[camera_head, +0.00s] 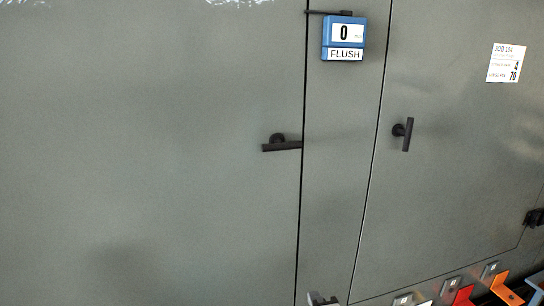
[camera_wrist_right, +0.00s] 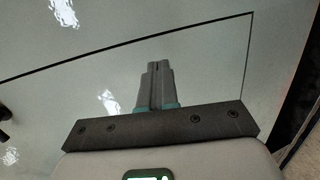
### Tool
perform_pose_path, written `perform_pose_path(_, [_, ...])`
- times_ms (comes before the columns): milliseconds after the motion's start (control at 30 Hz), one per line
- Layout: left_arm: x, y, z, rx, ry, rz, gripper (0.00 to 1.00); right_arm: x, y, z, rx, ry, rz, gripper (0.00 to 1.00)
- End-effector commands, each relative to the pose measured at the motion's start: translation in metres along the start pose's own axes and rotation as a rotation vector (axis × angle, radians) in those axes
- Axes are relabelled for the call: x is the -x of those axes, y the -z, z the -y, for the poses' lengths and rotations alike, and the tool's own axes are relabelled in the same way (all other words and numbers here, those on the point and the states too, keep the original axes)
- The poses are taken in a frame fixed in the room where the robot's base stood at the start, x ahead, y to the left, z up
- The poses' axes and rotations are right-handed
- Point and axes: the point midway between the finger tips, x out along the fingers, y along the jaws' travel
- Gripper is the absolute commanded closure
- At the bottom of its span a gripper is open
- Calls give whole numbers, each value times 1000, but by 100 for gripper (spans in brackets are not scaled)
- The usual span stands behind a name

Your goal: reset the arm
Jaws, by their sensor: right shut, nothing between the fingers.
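My right gripper (camera_wrist_right: 157,66) shows in the wrist view with its two grey fingers together and nothing between them. It is in front of a grey enclosure panel (camera_wrist_right: 210,70); I cannot tell how far away. In the head view a small grey and black part at the bottom edge appears to be the tip of my right gripper (camera_head: 322,299), mostly cut off by the frame. My left gripper is in neither view.
A grey enclosure (camera_head: 150,100) fills the head view, with a horizontal handle (camera_head: 282,146) and a tilted upright handle (camera_head: 407,134). A white job label (camera_head: 506,63) is at right. Red (camera_head: 464,296) and orange (camera_head: 505,289) brackets are at bottom right.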

Motion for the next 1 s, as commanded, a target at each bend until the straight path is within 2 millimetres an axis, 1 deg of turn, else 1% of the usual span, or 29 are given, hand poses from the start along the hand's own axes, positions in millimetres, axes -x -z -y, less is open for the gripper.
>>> perform_pose_path(33, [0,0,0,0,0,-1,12,-5,-14,47,-24,104,15,100])
perform_pose_path(67, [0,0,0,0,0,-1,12,-6,-20,72,-53,160,19,100])
perform_pose_path(100, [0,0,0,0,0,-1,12,-4,-27,105,-110,238,26,100])
perform_pose_path(167, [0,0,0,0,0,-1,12,4,-33,155,-227,359,39,100])
perform_pose_path(200, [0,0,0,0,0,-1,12,13,-36,188,-321,442,55,100])
perform_pose_path(267, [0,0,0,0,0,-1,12,32,-35,236,-488,573,89,100])
perform_pose_path(300, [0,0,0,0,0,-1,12,47,-32,266,-616,662,123,100])
perform_pose_path(367, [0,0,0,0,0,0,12,75,-23,306,-827,799,195,100])
perform_pose_path(400, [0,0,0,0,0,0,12,93,-16,326,-963,879,254,100])
perform_pose_path(500, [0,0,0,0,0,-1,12,131,5,355,-1263,1033,421,100])
perform_pose_path(633, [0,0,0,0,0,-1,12,157,20,362,-1556,1119,645,100])
perform_pose_path(700, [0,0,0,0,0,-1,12,164,24,364,-1671,1129,750,100])
perform_pose_path(800, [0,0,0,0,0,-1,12,168,25,365,-1784,1120,859,100])
perform_pose_path(900, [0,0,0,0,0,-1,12,168,26,365,-1838,1104,908,100])
perform_pose_path(1000, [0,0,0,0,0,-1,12,168,25,365,-1850,1099,918,100])
